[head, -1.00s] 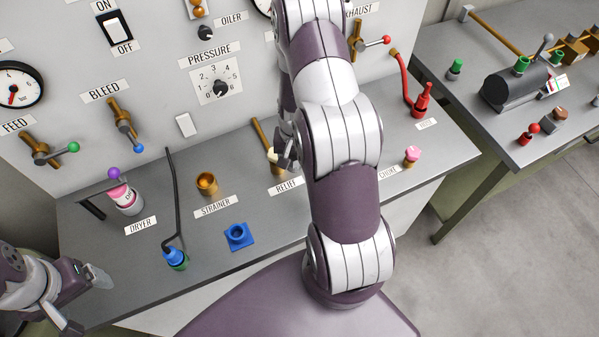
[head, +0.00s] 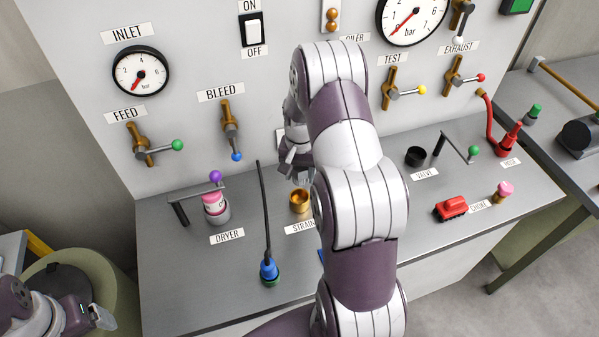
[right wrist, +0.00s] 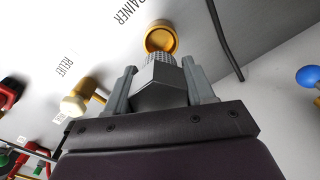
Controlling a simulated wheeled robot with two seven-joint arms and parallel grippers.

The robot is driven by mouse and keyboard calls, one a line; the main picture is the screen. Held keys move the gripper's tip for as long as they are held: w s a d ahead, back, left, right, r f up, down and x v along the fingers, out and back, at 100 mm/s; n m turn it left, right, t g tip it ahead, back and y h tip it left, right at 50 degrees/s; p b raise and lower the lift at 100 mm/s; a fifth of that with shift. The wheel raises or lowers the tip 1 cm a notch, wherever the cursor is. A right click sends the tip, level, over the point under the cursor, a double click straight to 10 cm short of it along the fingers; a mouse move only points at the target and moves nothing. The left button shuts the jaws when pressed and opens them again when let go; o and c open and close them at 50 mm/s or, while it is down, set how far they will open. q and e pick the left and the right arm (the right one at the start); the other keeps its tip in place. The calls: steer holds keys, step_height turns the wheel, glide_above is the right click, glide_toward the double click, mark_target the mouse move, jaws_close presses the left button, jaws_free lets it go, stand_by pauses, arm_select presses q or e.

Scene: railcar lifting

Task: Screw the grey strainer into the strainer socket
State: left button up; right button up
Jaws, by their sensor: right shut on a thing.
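The grey strainer (right wrist: 163,86) shows in the right wrist view, with a hexagonal head and a mesh part beyond it. My right gripper (right wrist: 163,84) is shut on its head. The mesh points toward the brass strainer socket (right wrist: 161,38) and overlaps its near rim in that view. I cannot tell whether it touches. In the head view the socket (head: 300,200) stands on the bench behind the STRAINER label, partly hidden by my right arm. My right gripper (head: 297,168) is just above and behind it. My left gripper (head: 97,318) is at the lower left, away from the socket.
A black rod rises from a blue and green fitting (head: 268,270) left of the socket. A brass relief fitting (right wrist: 80,100) is beside the gripper. A red block (head: 451,208) lies at right.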

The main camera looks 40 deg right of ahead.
steer(key=shift+w+a+f+b, duration=0.1)
steer(key=shift+a+f+b, duration=0.05)
steer(key=shift+f+b, duration=0.4)
step_height(320, 180, down, 4)
steer(key=b, duration=0.2)
steer(key=shift+b, duration=0.3)
steer(key=shift+f, duration=0.35)
stand_by(0.7)
steer(key=shift+f+b, duration=0.35)
steer(key=shift+f, duration=0.5)
steer(key=o, duration=1.3)
steer(key=shift+r, duration=0.1)
step_height(320, 180, up, 13)
steer(key=shift+f+b, duration=0.2)
steer(key=shift+b, duration=1.05)
